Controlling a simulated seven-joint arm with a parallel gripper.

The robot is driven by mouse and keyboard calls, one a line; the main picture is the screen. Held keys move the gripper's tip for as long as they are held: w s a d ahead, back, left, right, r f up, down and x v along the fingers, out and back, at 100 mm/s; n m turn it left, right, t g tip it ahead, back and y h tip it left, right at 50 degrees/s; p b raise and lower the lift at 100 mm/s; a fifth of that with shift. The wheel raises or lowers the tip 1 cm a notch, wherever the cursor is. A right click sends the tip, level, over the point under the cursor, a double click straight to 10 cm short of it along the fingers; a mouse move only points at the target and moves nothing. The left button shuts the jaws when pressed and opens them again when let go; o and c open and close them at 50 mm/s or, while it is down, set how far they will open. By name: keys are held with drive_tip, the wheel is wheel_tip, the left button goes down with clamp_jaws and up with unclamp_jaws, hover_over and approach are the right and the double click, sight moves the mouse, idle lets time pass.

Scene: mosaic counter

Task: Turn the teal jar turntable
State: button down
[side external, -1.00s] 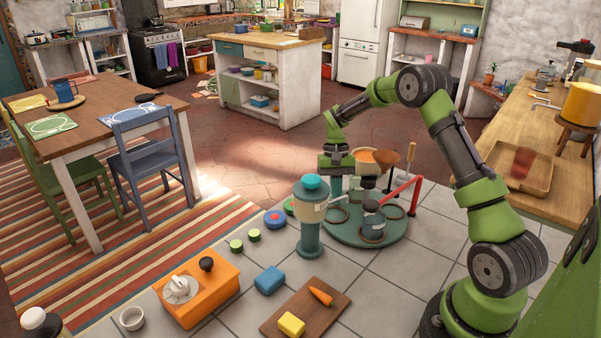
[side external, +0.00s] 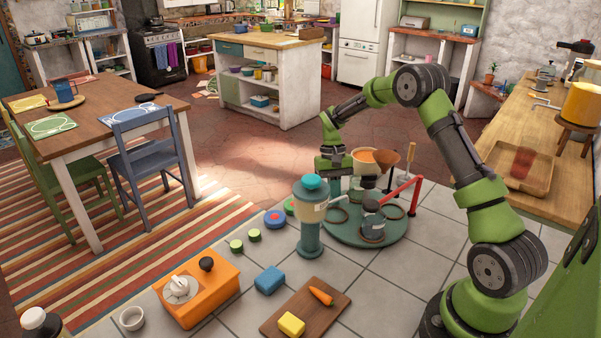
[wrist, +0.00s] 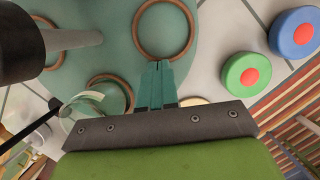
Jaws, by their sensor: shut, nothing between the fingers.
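The teal turntable (side external: 378,240) is a round disc on the tiled counter, bearing copper-coloured rings and glass jars. One jar (side external: 372,228) with a dark lid stands near its front edge. Another jar (wrist: 112,96) shows beside my fingers in the wrist view. My gripper (side external: 335,186) is over the left side of the disc, pointing down, partly behind the dispenser in the side view. In the wrist view my gripper (wrist: 157,66) has its teal fingers together, empty, beside an empty ring (wrist: 163,56). I cannot tell whether the fingertips touch the disc.
A teal dispenser (side external: 311,235) stands close at the disc's left. A red lever (side external: 402,192) and an orange-filled pot (side external: 388,160) are at its right and back. Green (wrist: 246,77) and blue (wrist: 292,32) discs with red centres lie nearby. A cutting board (side external: 305,312) lies in front.

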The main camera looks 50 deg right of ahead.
sight(335, 220)
drive_tip(key=shift+s+a+n, duration=0.2)
drive_tip(key=shift+a+n, duration=0.45)
drive_tip(key=shift+n, duration=0.15)
drive_tip(key=shift+s+a+n, duration=0.1)
drive_tip(key=shift+a+n, duration=0.1)
drive_tip(key=shift+n, duration=0.1)
drive_tip(key=shift+s+a+n+g+h, duration=0.2)
drive_tip(key=shift+a+n+g+h, duration=0.1)
drive_tip(key=shift+a+n+h, duration=0.25)
drive_tip(key=shift+s+a+n+h, duration=0.3)
drive_tip(key=shift+s+a+n, duration=0.3)
drive_tip(key=shift+n, duration=0.6)
drive_tip(key=shift+s+a+n+h, duration=0.25)
drive_tip(key=shift+s+a+n, duration=0.25)
drive_tip(key=shift+n, duration=0.65)
idle(2.6)
